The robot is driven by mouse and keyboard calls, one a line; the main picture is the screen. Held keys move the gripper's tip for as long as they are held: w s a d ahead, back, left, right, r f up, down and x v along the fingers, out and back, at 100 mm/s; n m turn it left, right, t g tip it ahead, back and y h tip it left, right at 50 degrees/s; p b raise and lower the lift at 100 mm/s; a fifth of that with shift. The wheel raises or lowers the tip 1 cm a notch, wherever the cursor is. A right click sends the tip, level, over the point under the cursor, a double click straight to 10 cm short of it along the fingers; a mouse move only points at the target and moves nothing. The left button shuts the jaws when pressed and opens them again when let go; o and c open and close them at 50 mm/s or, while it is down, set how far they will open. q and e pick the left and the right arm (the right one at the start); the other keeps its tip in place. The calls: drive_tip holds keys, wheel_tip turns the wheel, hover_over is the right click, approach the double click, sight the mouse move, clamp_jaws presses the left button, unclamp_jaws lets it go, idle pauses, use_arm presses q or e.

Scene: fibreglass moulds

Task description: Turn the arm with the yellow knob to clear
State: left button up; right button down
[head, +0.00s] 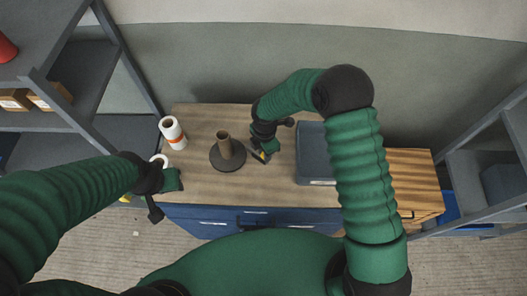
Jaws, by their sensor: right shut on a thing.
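A brown post (224,143) stands upright on a dark round base (229,162) on the wooden worktop. Just right of the base, a small yellow spot (262,156) shows on a short dark piece under my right gripper (261,152). I take it for the yellow knob. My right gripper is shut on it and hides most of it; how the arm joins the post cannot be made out. My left gripper (172,180) is at the worktop's front left edge, apart from the post. Its fingers are too small and dark to read.
A white roll with orange marks (172,132) and a white ring (159,160) are at the worktop's left. A grey bin (314,153) stands right of my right gripper. Blue drawers (210,222) are below the front edge. Grey shelving (85,128) flanks both sides.

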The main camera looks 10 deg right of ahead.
drive_tip(key=shift+w+r, duration=0.2)
drive_tip(key=shift+w, duration=0.1)
drive_tip(key=c, duration=1.3)
unclamp_jaws()
drive_tip(key=shift+c, duration=0.2)
drive_tip(key=shift+o, duration=0.9)
drive_tip(key=shift+s+d+f, duration=0.1)
drive_tip(key=shift+s+f, duration=0.05)
wheel_tip(320, 180, up, 17)
drive_tip(key=b, duration=0.3)
drive_tip(key=shift+b, duration=0.35)
drive_tip(key=shift+f, duration=0.15)
